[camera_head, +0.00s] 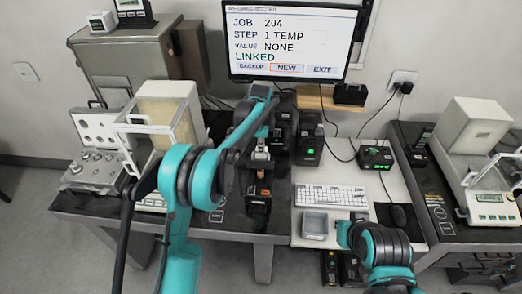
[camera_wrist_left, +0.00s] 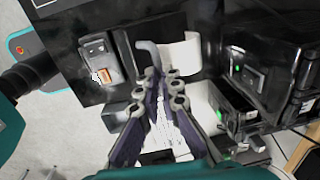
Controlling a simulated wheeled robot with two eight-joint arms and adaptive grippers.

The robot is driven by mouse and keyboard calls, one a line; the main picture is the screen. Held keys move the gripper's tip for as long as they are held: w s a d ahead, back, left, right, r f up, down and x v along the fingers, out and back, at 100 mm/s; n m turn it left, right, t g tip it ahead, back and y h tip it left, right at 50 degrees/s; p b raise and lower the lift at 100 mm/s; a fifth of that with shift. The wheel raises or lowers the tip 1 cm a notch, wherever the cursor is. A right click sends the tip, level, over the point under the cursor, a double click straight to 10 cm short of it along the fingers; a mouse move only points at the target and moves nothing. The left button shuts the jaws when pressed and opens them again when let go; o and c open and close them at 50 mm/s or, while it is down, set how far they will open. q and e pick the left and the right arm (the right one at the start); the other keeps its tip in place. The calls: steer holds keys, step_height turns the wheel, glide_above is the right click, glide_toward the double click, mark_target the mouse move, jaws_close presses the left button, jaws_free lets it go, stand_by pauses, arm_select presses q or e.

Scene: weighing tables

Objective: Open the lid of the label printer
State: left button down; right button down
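The label printer (camera_head: 258,204) is a black box with an orange button at the middle front of the table. In the left wrist view its front with the orange button (camera_wrist_left: 102,74) shows left of the fingers, and a white surface, perhaps paper, shows behind the fingertips. A grey curved tab (camera_wrist_left: 148,55) stands just beyond the tips; I cannot tell whether they touch it. My left gripper (camera_head: 260,156) points down over the rear of the printer. Its fingers (camera_wrist_left: 162,85) have a narrow gap between them and hold nothing visible. The lid's position is unclear. My right arm is at lower right; its fingers are not visible.
Black boxes with green lights (camera_head: 309,147) stand close right of the printer. A balance (camera_head: 160,115) stands left. The monitor (camera_head: 290,42) rises behind.

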arm_select(q)
steer(key=shift+w+f, duration=0.15)
steer(key=shift+f, duration=0.1)
steer(key=c, duration=1.8)
jaws_free()
steer(key=shift+o, duration=0.8)
steer(key=shift+w+f, duration=0.4)
steer(key=shift+w, duration=0.15)
steer(key=shift+s+r, duration=0.35)
steer(key=shift+r, duration=0.05)
step_height(320, 180, up, 12)
steer(key=shift+s+f, duration=0.15)
steer(key=shift+s, duration=0.2)
